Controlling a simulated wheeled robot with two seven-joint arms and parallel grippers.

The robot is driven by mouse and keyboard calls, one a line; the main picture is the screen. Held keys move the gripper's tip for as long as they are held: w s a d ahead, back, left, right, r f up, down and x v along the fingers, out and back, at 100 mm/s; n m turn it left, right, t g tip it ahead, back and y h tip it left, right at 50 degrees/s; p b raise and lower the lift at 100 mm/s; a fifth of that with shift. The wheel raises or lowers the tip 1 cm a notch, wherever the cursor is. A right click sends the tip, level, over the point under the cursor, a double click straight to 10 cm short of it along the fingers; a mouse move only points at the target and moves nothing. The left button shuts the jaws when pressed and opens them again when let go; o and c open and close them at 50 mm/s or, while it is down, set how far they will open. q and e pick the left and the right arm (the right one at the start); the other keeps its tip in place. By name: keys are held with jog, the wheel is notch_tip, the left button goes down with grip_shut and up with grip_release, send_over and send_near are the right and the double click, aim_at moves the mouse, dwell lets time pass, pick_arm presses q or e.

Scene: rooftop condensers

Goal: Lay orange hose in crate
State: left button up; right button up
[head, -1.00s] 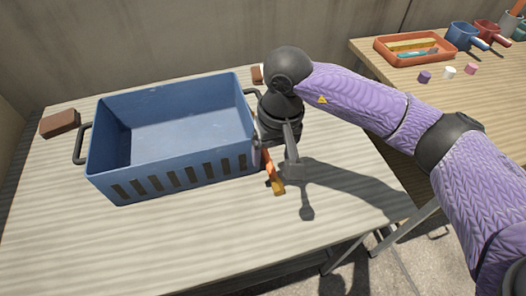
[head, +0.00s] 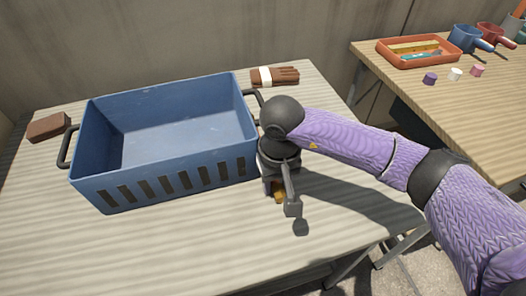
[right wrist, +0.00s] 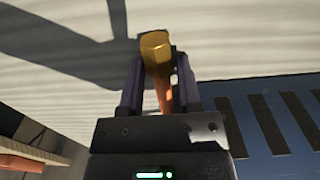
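The blue crate (head: 90,192) stands on the table with slots in its front wall and dark handles at both ends. Its inside looks empty. The orange hose with a yellow end (head: 278,197) is just right of the crate, mostly hidden under my right gripper (head: 280,188). In the right wrist view the hose (right wrist: 157,55) lies between the two fingers of my right gripper (right wrist: 159,85), with a small gap visible beside it, so the fingers look open around it. The crate's slotted wall (right wrist: 241,128) is close on the right there. My left gripper is not in view.
A brown brick-like block (head: 48,126) lies left of the crate. A second table (head: 480,110) at right holds an orange tray (head: 388,56), pots and small coloured pieces. The front of the near table is clear.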

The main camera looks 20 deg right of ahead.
grip_shut()
